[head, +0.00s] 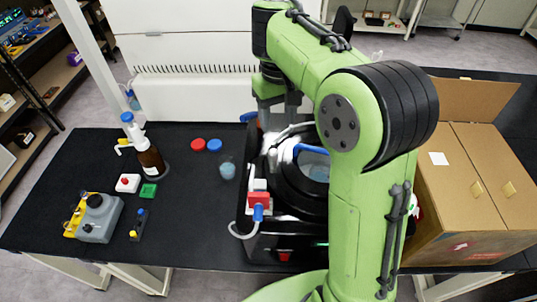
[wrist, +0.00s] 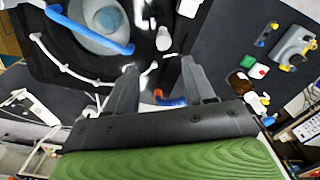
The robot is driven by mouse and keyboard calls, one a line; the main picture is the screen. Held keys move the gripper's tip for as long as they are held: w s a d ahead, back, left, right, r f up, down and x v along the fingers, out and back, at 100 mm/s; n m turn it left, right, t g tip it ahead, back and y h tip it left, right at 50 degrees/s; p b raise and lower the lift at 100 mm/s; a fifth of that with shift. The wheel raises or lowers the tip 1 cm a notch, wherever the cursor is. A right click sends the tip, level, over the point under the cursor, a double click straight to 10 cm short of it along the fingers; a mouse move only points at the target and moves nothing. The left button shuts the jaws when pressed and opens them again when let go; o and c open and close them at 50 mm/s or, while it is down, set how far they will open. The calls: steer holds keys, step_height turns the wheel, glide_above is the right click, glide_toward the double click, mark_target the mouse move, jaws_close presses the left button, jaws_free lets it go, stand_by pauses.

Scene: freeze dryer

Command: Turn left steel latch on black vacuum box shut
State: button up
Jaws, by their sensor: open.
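The black vacuum box (head: 285,236) stands on the dark bench, partly hidden behind my arm. Its round window and blue handle (head: 311,149) show in the head view, and the blue handle also shows in the wrist view (wrist: 92,32). My gripper (wrist: 160,67) is open and empty, its two fingers apart over the box's edge. A small pale metal piece (wrist: 171,56) lies just beyond the fingertips; it may be the left steel latch, but its position is too small to tell. In the head view my gripper (head: 272,118) is above the box's back left part, its fingertips unclear.
A cardboard box (head: 478,190) stands right of the vacuum box. Left on the bench are a brown bottle (head: 150,160), a grey container (head: 98,222), red and blue caps (head: 198,144) and a small beaker (head: 227,170). A blue-ended fitting (wrist: 168,100) sits between my fingers' bases in the wrist view.

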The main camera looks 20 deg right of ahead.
mark_target(273, 152)
steer(key=f+b, duration=0.1)
steer(key=f, duration=0.2)
steer(key=f+b, duration=0.1)
steer(key=f, duration=0.3)
steer(key=f+b, duration=0.1)
steer(key=f, duration=0.3)
steer(key=shift+w+a+f, duration=0.1)
steer(key=shift+a+f, duration=0.15)
steer(key=shift+w+a+f, duration=0.1)
steer(key=shift+a+f, duration=0.05)
steer(key=shift+c, duration=0.4)
jaws_close()
